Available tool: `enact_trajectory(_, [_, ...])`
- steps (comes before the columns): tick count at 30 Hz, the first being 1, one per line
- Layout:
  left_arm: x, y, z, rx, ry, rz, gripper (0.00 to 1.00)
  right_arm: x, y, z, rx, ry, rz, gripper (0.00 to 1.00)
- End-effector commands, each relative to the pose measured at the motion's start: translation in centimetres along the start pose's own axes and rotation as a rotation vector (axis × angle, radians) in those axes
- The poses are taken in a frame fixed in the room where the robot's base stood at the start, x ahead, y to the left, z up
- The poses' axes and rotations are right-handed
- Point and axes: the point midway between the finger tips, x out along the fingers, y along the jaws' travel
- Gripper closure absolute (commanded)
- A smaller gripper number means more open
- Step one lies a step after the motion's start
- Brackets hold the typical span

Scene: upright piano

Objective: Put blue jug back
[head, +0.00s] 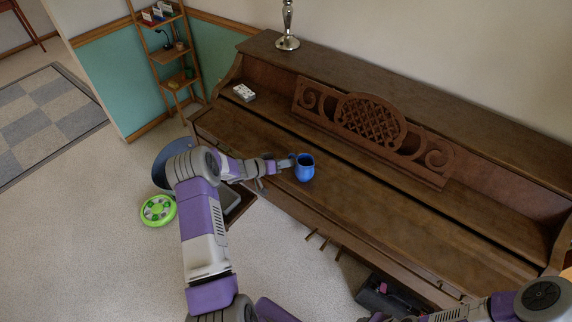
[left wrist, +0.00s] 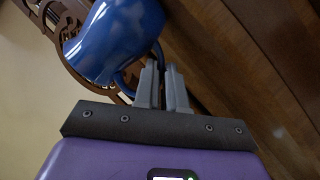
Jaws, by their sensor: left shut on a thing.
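The blue jug (head: 305,170) is upright at the front part of the brown upright piano (head: 370,205), over its closed lid. My left gripper (head: 288,163) reaches it from the left and is shut on the jug's handle. In the left wrist view the blue jug (left wrist: 115,40) fills the top, and its handle runs between the two grey fingers of my left gripper (left wrist: 163,75). I cannot tell whether the jug's base touches the lid. My right arm enters at the lower right of the head view, and its gripper is not clearly visible.
A carved music stand (head: 375,130) rises behind the lid. A white card-like item (head: 243,92) lies at the piano's left end, and a silver candlestick (head: 288,30) stands on top. A wooden shelf (head: 170,55) stands at the left.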

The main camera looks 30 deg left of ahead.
Motion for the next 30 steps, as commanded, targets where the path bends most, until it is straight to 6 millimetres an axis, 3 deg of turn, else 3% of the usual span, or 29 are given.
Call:
enact_trajectory(11, [0.2,-0.2,0.2,0.001,0.003,0.003,1.0,0.3,0.1,0.0,0.0,0.0,0.0,0.65])
enact_trajectory(12, [0.2,-0.3,0.3,0.001,0.001,0.001,0.87,0.2,0.1,0.0,0.0,0.0,0.0,0.65])
enact_trajectory(17, [0.2,-0.2,0.3,0.001,0.001,0.001,0.64,0.2,0.1,0.0,0.0,0.0,0.0,0.65])
enact_trajectory(27, [0.0,0.1,-0.1,0.001,0.001,0.001,0.64,-0.1,0.0,0.0,0.0,0.0,0.0,0.65])
enact_trajectory(30, [-1.2,-0.1,0.0,0.0,0.0,-0.001,0.64,-0.2,-0.1,0.0,0.0,0.0,0.0,0.65])
